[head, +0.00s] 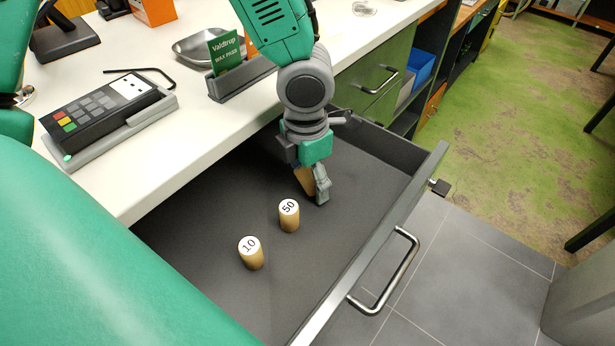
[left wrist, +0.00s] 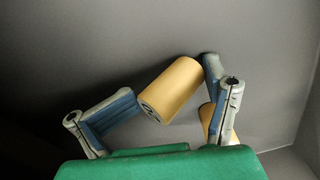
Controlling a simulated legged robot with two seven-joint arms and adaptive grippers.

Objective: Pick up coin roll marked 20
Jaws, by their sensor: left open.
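In the head view two tan coin rolls stand upright in the open drawer, one marked 50 (head: 289,216) and one marked 10 (head: 251,253). A third tan roll (head: 304,180) is partly hidden by my left gripper (head: 318,178); its marking does not show. My left gripper is open, low in the drawer beyond the 50 roll. In the left wrist view a tan roll (left wrist: 168,88) lies across the space between the open fingers, with a gap to the left finger. Another tan roll (left wrist: 207,117) is partly hidden behind the right finger. No number is readable there.
The drawer's front wall (head: 375,240) with its metal handle (head: 391,276) bounds the space on the right. The drawer floor around the rolls is clear.

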